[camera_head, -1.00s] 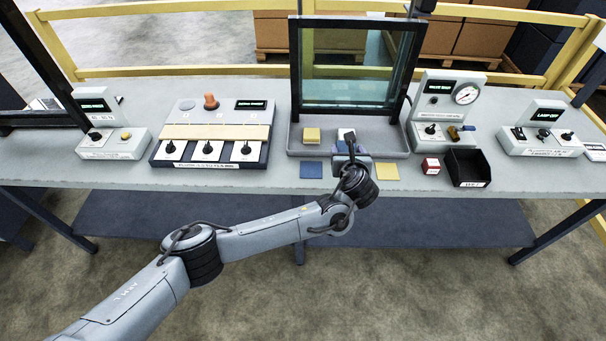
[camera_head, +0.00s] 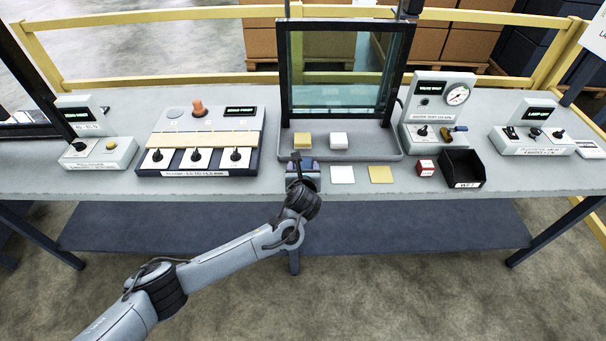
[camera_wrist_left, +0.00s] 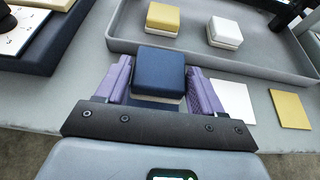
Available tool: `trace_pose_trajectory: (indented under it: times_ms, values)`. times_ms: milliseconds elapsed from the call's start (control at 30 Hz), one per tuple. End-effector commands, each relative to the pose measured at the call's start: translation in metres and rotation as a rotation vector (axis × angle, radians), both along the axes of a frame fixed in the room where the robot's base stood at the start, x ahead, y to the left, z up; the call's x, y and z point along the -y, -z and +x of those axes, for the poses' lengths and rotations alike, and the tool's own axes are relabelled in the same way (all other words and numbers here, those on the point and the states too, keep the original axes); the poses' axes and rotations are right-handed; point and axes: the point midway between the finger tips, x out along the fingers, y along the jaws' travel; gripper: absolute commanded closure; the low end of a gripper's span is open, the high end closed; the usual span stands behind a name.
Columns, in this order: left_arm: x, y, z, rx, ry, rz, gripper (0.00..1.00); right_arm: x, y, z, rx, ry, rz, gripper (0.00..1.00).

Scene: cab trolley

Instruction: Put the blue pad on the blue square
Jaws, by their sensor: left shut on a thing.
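My left gripper (camera_head: 300,168) is at the front of the bench, over the place of the blue square. In the left wrist view its purple fingers (camera_wrist_left: 160,82) are shut on the blue pad (camera_wrist_left: 159,68), which has a pale lower layer. A strip of the blue square (camera_wrist_left: 156,104) shows just under the near side of the pad. The pad looks roughly lined up over it; I cannot tell whether they touch. In the head view the gripper hides most of the pad and square. My right gripper is not in view.
A yellow pad (camera_head: 302,140) and a white pad (camera_head: 338,141) sit in the grey tray (camera_head: 375,152) behind. A white square (camera_head: 342,174) and a yellow square (camera_head: 380,174) lie to the right. A switch panel (camera_head: 200,145) stands left; a red-and-white box (camera_head: 425,168) and black bin (camera_head: 463,169) stand right.

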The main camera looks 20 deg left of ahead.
Motion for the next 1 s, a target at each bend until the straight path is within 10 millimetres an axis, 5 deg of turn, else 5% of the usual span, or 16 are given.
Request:
trace_pose_trajectory:
  times_ms: [133, 567, 600, 700, 1000]
  values:
    - [0.000, 0.019, 0.000, -0.001, -0.001, 0.000, 0.63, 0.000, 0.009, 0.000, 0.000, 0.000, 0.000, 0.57]
    - [0.000, 0.021, 0.000, 0.000, 0.000, 0.001, 0.63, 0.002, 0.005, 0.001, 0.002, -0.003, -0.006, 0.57]
    - [0.000, 0.021, 0.000, 0.000, 0.000, 0.000, 0.26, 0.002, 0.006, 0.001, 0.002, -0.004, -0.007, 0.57]
    - [0.000, 0.022, 0.000, 0.000, 0.000, 0.000, 0.11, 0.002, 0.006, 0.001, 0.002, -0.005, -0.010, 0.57]
    - [0.000, 0.021, 0.000, 0.000, 0.000, 0.000, 0.07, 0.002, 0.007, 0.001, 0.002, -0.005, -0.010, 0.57]
